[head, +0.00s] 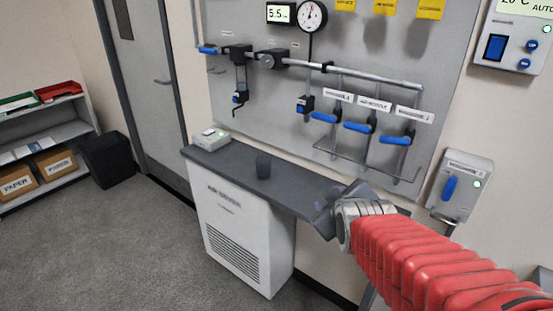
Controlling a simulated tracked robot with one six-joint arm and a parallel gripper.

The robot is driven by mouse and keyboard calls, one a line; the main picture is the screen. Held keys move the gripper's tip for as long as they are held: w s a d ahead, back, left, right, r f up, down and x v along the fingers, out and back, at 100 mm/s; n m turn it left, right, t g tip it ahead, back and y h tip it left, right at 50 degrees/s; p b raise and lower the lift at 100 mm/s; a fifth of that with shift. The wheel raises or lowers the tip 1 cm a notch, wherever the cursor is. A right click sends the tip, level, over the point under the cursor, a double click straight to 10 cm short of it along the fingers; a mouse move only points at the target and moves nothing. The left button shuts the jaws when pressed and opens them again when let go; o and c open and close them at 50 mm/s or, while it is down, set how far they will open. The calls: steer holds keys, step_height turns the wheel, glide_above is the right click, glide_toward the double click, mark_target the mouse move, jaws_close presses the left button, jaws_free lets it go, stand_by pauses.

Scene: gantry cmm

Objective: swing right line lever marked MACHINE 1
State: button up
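Three blue lever handles hang on branch valves on the right of the grey wall panel: a left one (323,117), a middle one (357,127) and a right one (396,140). All lie roughly level, pointing left. Each has a white label above it: left label (339,95), middle label (374,103), right label (414,115). The print is too small for me to tell surely which reads MACHINE 1. My gripper (322,216) is at the end of my red-sleeved arm, below the levers and apart from them, near the bench's right end. Its fingers are not clear.
A bent rail (365,162) runs under the levers. A wall box (460,185) with a blue handle is at right.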

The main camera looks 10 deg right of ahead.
steer(key=shift+s+a+f, duration=0.1)
steer(key=shift+s+a, duration=0.5)
steer(key=shift+c, duration=0.5)
steer(key=shift+a, duration=0.1)
steer(key=shift+c, duration=0.7)
steer(key=shift+s+a+m+g+y, duration=0.25)
steer(key=shift+m+g+y, duration=0.05)
steer(key=shift+c, duration=0.9)
steer(key=s+a, duration=0.1)
steer(key=s, duration=0.1)
steer(key=s+a+m+g, duration=0.1)
steer(key=s+a, duration=0.1)
steer(key=s+a+m+g+y, duration=0.1)
steer(key=s+a, duration=0.1)
steer(key=shift+s+f, duration=0.1)
steer(key=shift+f, duration=0.1)
jaws_close()
steer(key=s+a+m+g+y, duration=0.1)
steer(key=s+a, duration=0.3)
steer(key=s, duration=0.4)
steer(key=shift+s+f+m+g, duration=0.3)
steer(key=shift+m+g, duration=0.4)
steer(key=shift+g, duration=0.2)
steer(key=shift+a, duration=0.1)
